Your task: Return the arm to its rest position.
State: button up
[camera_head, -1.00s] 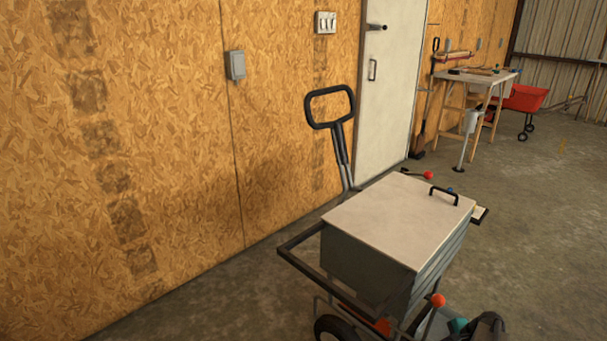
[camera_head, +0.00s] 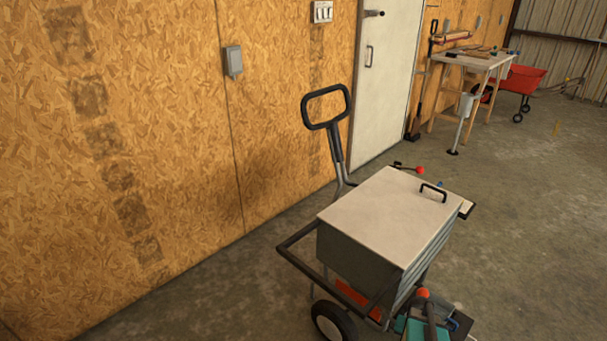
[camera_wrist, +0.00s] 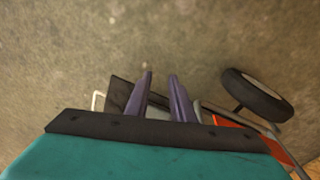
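My gripper (camera_wrist: 161,74) shows in the wrist view as two dark purple fingers, standing a short gap apart with nothing seen held between them. A teal body with a dark strip lies below them. Beyond the fingers, the wrist view shows concrete floor and part of a wheeled cart, with its wheel (camera_wrist: 257,96) at the right. In the head view, teal and dark parts (camera_head: 416,329) show at the bottom edge beside the cart. They look like part of my arm, but they are cut off and the fingers cannot be made out there.
The grey cart (camera_head: 345,252) with a pale lid (camera_head: 385,215) and upright black handle (camera_head: 326,105) stands close in front. A wood-panel wall (camera_head: 170,120) and white door (camera_head: 383,85) are behind it. A workbench (camera_head: 470,62) and red wheelbarrow (camera_head: 520,78) stand farther back. Floor at right is clear.

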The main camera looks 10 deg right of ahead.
jog(key=s+a+n+g+p, duration=0.2)
jog(key=s+a+n, duration=0.2)
jog(key=a, duration=1.2)
jog(key=s+a+r+n+g+y+p, duration=0.1)
jog(key=s+a+n+g+p, duration=0.2)
jog(key=s+a, duration=0.6)
jog(key=a+n, duration=0.1)
jog(key=a, duration=0.6)
jog(key=shift+s+r+n+p, duration=0.3)
jog(key=shift+a, duration=0.1)
